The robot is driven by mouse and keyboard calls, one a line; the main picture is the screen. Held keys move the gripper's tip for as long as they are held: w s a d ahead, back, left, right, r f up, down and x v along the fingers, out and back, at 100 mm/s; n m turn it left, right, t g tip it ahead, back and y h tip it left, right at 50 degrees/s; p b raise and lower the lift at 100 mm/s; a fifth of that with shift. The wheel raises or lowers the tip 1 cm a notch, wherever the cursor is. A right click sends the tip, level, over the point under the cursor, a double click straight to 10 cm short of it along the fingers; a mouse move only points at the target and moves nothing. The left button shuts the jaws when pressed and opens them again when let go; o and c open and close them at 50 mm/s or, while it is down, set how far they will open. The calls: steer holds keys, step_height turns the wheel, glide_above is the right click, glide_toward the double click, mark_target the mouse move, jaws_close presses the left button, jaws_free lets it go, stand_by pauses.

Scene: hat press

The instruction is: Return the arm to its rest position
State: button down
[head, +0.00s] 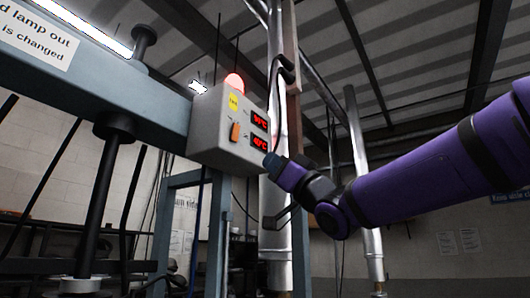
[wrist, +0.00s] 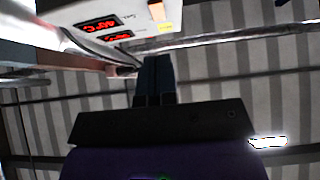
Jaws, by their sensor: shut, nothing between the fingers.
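My purple arm reaches in from the right in the head view. My gripper (head: 271,160) is at its end, close to the lower right corner of a grey control box (head: 211,133). I cannot tell whether it touches the box. In the wrist view the two dark blue fingers of my gripper (wrist: 154,62) lie together, with nothing seen between them. The box carries a lit red lamp (head: 234,84) on top, an orange switch (head: 235,132), a yellow label (head: 233,101) and two red displays (head: 259,121). The displays also show in the wrist view (wrist: 98,24).
A blue-grey machine beam (head: 110,85) with a sign (head: 40,32) runs in from the left to the box. Silver pipes (head: 277,230) stand behind my gripper. A bare wall and papers are at the back right. The space below my arm looks open.

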steer(key=shift+s+d+f, duration=0.2)
steer(key=shift+f, duration=0.3)
steer(key=s+d+f+m+h, duration=0.2)
steer(key=d+f+m+h, duration=0.8)
steer(key=d+f+h, duration=0.75)
steer(key=s+d+f+g+h, duration=0.1)
steer(key=s+d+f+g, duration=0.1)
steer(key=s+f, duration=0.5)
steer(key=s+d+f+g+h, duration=0.1)
steer(key=s+d+f+g, duration=0.1)
steer(key=s+f+g, duration=0.3)
steer(key=s+d+f+g+h, duration=0.1)
steer(key=s+d+f+g, duration=0.1)
steer(key=s+f, duration=0.6)
step_height(320, 180, down, 4)
steer(key=shift+s+d+r+m+g, duration=0.3)
steer(key=shift+s+d+g, duration=0.1)
steer(key=shift+g, duration=0.4)
steer(key=shift+h, duration=0.25)
